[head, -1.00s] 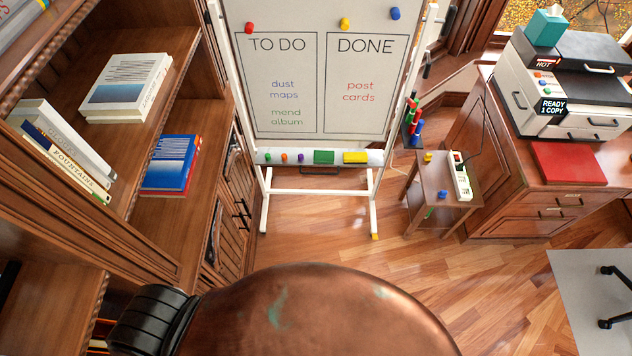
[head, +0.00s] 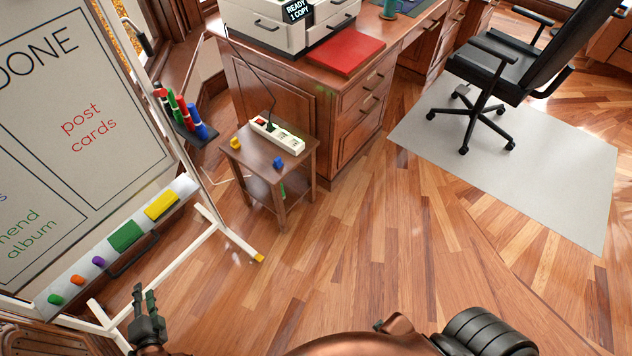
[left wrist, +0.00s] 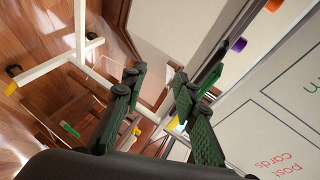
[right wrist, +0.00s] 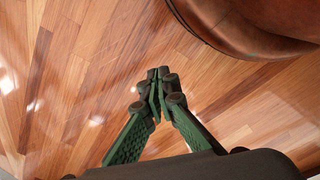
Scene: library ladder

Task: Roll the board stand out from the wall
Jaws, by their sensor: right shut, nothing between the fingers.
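The white board stand (head: 85,130), marked DONE, fills the left of the head view. Its tray (head: 75,285) holds green and yellow blocks and small coloured magnets. A dark handle (head: 136,256) sits below the tray. One white foot (head: 225,236) ends in a yellow tip. My left gripper (head: 150,300) shows at the lower left, below the handle in the picture. In the left wrist view my left gripper (left wrist: 158,95) is open, with the board and frame beyond; I see nothing clearly held. My right gripper (right wrist: 155,90) is shut and empty above the wood floor.
A small side table (head: 270,155) with a power strip (head: 278,136) stands right of the stand, near its foot. Behind it is a wooden desk (head: 345,105). An office chair (head: 495,75) stands on a pale mat (head: 560,180). The floor in the middle is clear.

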